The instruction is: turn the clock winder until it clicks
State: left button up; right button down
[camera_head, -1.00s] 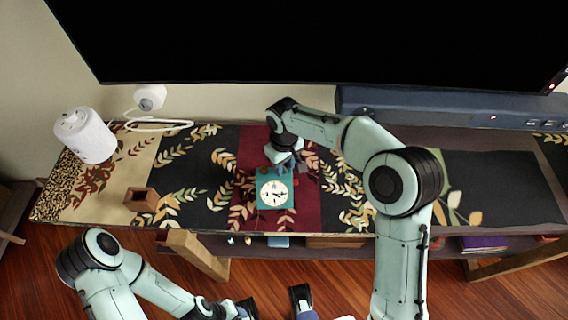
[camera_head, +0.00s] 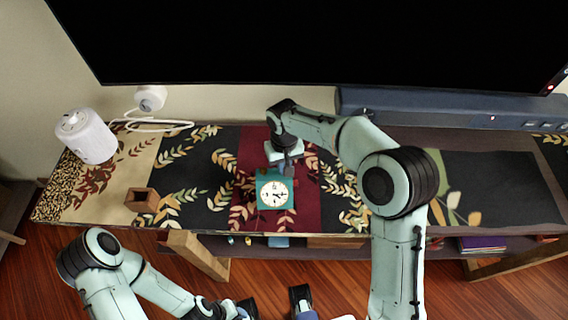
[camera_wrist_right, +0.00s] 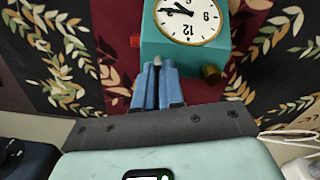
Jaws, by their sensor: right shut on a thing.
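The clock (camera_head: 262,202), a teal box with a white dial, stands on the table runner. In the right wrist view the clock (camera_wrist_right: 170,50) shows its dial upside down. My right gripper (camera_head: 285,168) is at the clock's back edge, above it in the head view. In the wrist view the blue fingers of my right gripper (camera_wrist_right: 157,72) are close together, shut on a small grey winder (camera_wrist_right: 157,60) at the clock's side. A brass knob (camera_wrist_right: 211,73) and a red piece (camera_wrist_right: 134,41) also stick out from the clock.
A small brown wooden box (camera_head: 142,200) and a white cylinder (camera_head: 86,136) stand at the left of the table. A white round device with a cable (camera_head: 150,98) is behind. A dark soundbar (camera_head: 440,108) lies below the big black screen (camera_head: 300,40). The right table is clear.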

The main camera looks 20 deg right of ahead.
jog(key=m, duration=0.3)
jog(key=shift+m, duration=0.4)
jog(key=m+p, duration=0.1)
jog(key=m, duration=0.2)
jog(key=shift+m, duration=0.3)
jog(key=m+p, duration=0.1)
jog(key=m, duration=0.2)
jog(key=shift+m, duration=0.3)
jog(key=m+p, duration=0.1)
jog(key=m, duration=0.2)
jog(key=shift+m, duration=0.3)
jog(key=m+p, duration=0.1)
jog(key=m, duration=0.2)
jog(key=shift+r+m, duration=0.1)
jog(key=shift+m, duration=0.2)
jog(key=m+p, duration=0.1)
jog(key=m, duration=0.1)
jog(key=shift+m, duration=0.4)
pick_arm(q)
jog(key=w+r+p, duration=0.2)
jog(key=w+r, duration=0.1)
jog(key=r, duration=0.5)
jog(key=shift+w+r+p, duration=0.15)
jog(key=shift+r+p, duration=0.1)
jog(key=shift+p, duration=0.15)
pick_arm(e)
jog(key=shift+m, duration=2.4)
